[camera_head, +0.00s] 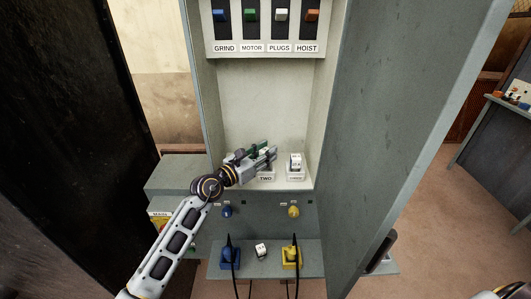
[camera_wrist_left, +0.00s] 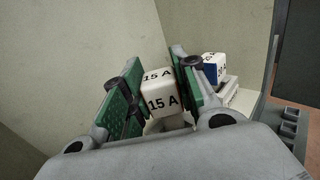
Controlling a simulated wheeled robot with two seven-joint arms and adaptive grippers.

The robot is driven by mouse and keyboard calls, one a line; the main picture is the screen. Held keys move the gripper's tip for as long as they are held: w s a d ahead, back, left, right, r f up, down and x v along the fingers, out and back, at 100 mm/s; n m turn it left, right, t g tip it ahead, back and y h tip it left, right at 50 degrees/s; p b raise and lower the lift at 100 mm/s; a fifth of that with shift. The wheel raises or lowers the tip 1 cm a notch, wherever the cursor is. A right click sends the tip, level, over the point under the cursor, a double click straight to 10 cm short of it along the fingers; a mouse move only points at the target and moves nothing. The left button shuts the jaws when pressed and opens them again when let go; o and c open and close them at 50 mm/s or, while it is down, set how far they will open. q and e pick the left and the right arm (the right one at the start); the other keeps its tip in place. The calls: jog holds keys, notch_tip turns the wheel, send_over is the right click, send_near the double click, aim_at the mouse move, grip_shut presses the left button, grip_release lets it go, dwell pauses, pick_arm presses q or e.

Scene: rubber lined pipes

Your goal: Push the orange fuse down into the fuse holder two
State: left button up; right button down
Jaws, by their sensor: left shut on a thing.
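My left gripper (camera_head: 266,152) is inside the cabinet, just above the fuse holder labelled TWO (camera_head: 266,178). In the left wrist view its green-padded fingers are shut on a white block fuse marked 15 A (camera_wrist_left: 161,91). A reddish-orange edge shows on that fuse's right side. The fingers hide most of the fuse in the head view. How deep it sits in the holder cannot be told. My right gripper is out of view.
A second fuse (camera_head: 295,160) stands in the neighbouring holder to the right; its blue side shows in the left wrist view (camera_wrist_left: 210,74). A loose white fuse (camera_head: 261,250) lies on the lower shelf between the blue plug (camera_head: 230,258) and yellow plug (camera_head: 291,257). The open cabinet door (camera_head: 400,110) bounds the right.

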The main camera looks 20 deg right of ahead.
pick_arm(q)
jog(key=shift+f+b, duration=0.8)
jog(key=shift+f, duration=0.4)
dwell(0.7)
jog(key=o, duration=1.1)
jog(key=shift+r, duration=0.15)
jog(key=shift+r+p, duration=3.8)
jog(key=shift+p, duration=0.1)
jog(key=shift+r, duration=0.1)
jog(key=shift+s, duration=0.1)
